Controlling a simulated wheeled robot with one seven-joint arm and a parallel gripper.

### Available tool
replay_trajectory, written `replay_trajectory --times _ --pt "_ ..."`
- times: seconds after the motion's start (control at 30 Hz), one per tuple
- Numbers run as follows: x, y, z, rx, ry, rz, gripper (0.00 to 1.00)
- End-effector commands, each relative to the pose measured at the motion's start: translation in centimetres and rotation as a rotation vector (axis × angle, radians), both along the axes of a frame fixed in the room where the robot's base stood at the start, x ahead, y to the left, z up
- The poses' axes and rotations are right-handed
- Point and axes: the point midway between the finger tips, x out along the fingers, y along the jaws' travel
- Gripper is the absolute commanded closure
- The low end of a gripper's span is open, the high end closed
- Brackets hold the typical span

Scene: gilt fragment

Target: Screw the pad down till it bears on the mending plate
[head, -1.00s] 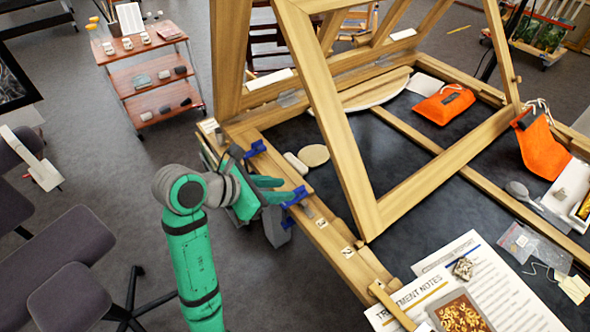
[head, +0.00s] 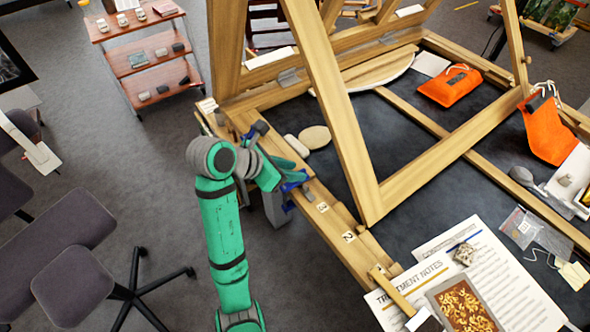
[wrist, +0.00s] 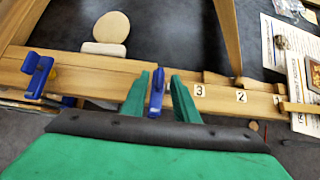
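A blue clamp (wrist: 157,92) stands on the front wooden rail (wrist: 215,98), left of the labels 3 and 2. It also shows in the head view (head: 294,183). My gripper (wrist: 160,75) has its two green fingers on either side of the clamp's upright blue part. Narrow gaps show beside it, so the fingers look open around it rather than closed on it. A second blue clamp (wrist: 37,75) sits farther left on the rail. The pad and the mending plate cannot be made out; the clamp's lower part and my fingers hide that spot.
A slanted wooden frame (head: 340,110) rises just behind the rail. A round tan disc (wrist: 112,27) and a pale block (wrist: 103,48) lie behind it. Papers (head: 475,265) lie at right. Office chairs (head: 75,245) stand left; the floor before the rail is clear.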

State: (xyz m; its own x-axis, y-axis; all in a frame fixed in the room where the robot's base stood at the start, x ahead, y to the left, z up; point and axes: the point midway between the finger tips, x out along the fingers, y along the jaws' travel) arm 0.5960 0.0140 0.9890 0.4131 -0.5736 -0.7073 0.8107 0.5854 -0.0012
Motion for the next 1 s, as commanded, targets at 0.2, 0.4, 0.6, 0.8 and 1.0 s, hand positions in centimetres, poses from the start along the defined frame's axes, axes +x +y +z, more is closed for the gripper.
replay_trajectory --times 0.2,0.4,0.6,0.8,1.0 --pt "0.66 -0.75 -1.10 0.000 -0.001 0.004 0.73" --pt "0.75 -0.85 -1.22 0.000 -0.002 0.003 0.73" --pt "0.74 -0.85 -1.21 0.001 -0.001 0.003 0.97" --pt "0.75 -0.85 -1.21 0.001 -0.001 0.003 1.00" --pt "0.82 -0.78 -1.24 0.001 0.000 -0.026 1.00"
